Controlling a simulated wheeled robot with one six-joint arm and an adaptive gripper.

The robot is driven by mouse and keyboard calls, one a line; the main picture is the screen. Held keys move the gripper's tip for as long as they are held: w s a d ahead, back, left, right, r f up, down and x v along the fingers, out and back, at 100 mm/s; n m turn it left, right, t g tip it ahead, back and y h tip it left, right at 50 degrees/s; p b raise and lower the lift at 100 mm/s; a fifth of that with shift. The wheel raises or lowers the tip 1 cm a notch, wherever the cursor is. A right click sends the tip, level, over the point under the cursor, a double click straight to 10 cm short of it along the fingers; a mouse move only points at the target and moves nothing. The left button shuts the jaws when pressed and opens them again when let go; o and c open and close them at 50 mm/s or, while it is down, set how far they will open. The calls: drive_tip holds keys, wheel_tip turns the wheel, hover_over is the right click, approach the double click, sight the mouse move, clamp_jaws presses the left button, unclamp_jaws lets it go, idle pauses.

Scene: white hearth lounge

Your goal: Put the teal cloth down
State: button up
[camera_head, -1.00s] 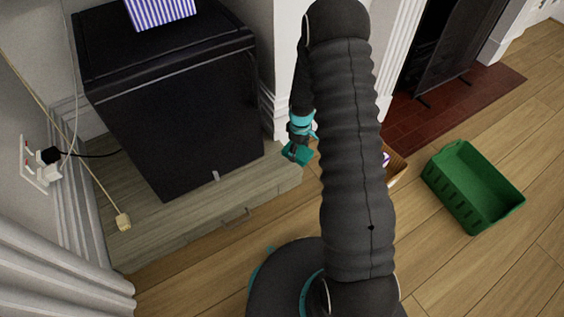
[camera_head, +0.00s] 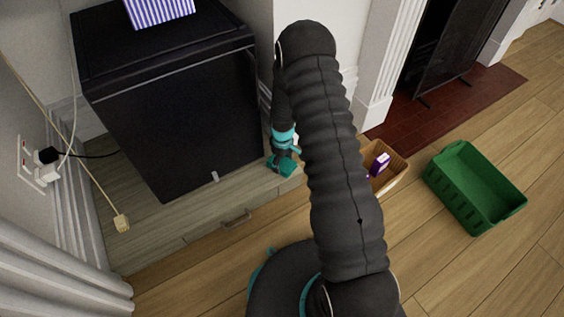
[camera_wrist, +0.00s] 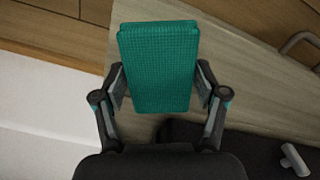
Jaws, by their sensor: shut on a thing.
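The teal cloth (camera_wrist: 158,70) is a folded, textured rectangle. In the wrist view my gripper (camera_wrist: 160,88) is shut on it, with one finger against each long side. In the head view the cloth (camera_head: 283,166) shows at the end of my gripper (camera_head: 283,155), over the right end of the low wooden unit (camera_head: 250,205). Whether the cloth touches the unit's top cannot be told. My arm hides part of the floor to the right of it.
A black cabinet (camera_head: 185,110) stands on the wooden unit, close left of my gripper. A wooden box (camera_head: 393,175) holding a purple and white packet (camera_head: 379,164) and a green crate (camera_head: 472,187) stand on the floor to the right. The unit's front has a handle (camera_head: 236,218).

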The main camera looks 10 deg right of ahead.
drive_tip(key=shift+f, duration=0.15)
drive_tip(key=o, duration=1.2)
